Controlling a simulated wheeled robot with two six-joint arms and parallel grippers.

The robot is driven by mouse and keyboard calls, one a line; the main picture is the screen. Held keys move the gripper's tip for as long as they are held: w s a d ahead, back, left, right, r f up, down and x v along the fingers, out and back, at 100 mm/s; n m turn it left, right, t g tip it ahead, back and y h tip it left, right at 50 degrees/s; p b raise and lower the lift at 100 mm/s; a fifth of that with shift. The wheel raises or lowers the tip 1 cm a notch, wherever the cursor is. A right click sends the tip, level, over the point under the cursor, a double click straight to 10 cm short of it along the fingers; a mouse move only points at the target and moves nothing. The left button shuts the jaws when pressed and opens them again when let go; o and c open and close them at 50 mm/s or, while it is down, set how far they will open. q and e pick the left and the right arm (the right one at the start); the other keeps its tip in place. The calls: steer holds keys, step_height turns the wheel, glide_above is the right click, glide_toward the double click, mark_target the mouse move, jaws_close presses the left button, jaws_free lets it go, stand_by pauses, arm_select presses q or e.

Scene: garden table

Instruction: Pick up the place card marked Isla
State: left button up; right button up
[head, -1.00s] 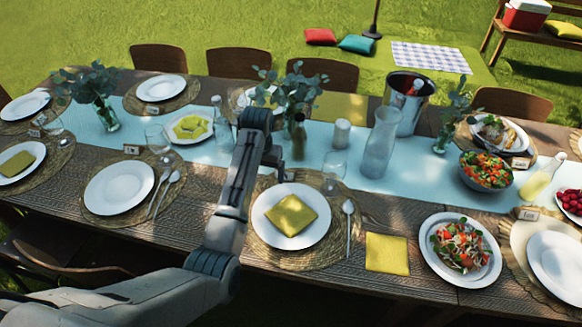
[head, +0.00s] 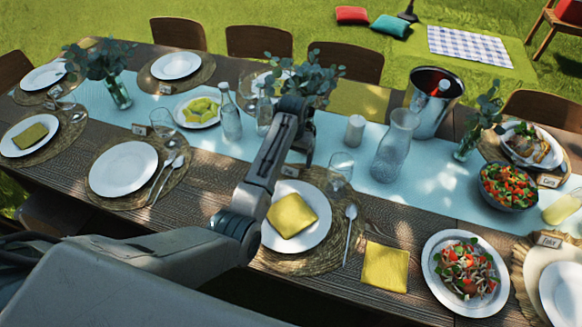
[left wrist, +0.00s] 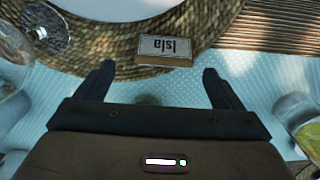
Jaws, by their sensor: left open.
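The place card marked Isla (left wrist: 165,48) is a small white card on a wooden block, upside down in the left wrist view. It lies at the edge of a woven mat (left wrist: 205,28), by a white plate (left wrist: 115,6). In the head view the card (head: 290,171) shows small beside my left gripper (head: 305,150), partly covered by it. In the left wrist view my left gripper (left wrist: 158,68) is open and empty, its two fingers spread just short of the card and to either side of it. My right gripper is not in view.
A clear glass (head: 340,168) stands right of the gripper, and a tall glass bottle (head: 230,122) stands to its left. A eucalyptus vase (head: 312,80) is behind the gripper. A plate (head: 290,245) with a yellow napkin (head: 291,215) lies in front. The blue runner (head: 345,105) has clear patches.

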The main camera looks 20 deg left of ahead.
mark_target(290, 165)
arm_select(q)
steer(key=f, duration=0.2)
steer(key=f+p, duration=0.1)
steer(key=shift+s+a+f, duration=0.2)
steer(key=shift+a+f, duration=0.1)
steer(key=shift+f, duration=0.3)
steer(key=shift+c, duration=0.7)
steer(key=c, duration=0.9)
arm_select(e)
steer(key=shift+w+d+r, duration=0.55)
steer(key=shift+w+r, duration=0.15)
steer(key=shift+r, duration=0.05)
